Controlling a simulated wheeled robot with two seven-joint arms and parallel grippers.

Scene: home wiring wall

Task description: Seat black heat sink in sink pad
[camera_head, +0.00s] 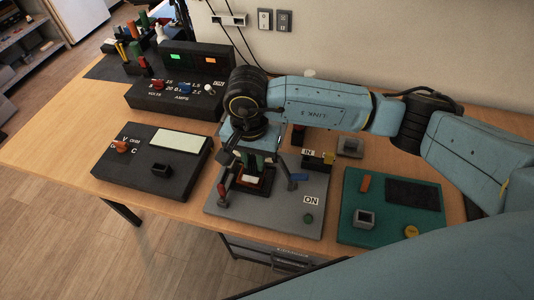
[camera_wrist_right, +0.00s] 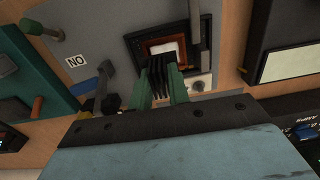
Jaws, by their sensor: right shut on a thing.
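My right gripper (camera_head: 257,161) points down over the grey board (camera_head: 270,218). In the right wrist view its green fingers (camera_wrist_right: 160,90) are shut on the black finned heat sink (camera_wrist_right: 160,72). The sink pad is a pale square (camera_wrist_right: 170,48) inside a dark, brown-edged frame. This framed socket (camera_head: 252,180) also shows just below the fingers in the head view. The heat sink's far end overlaps the near side of the frame in the wrist view. I cannot tell whether it touches the pad. The left gripper is out of view.
A green board (camera_head: 388,226) lies to the right, a black meter box (camera_head: 135,178) to the left. A black power supply (camera_head: 175,97) stands behind. Bare wood shows between the boards.

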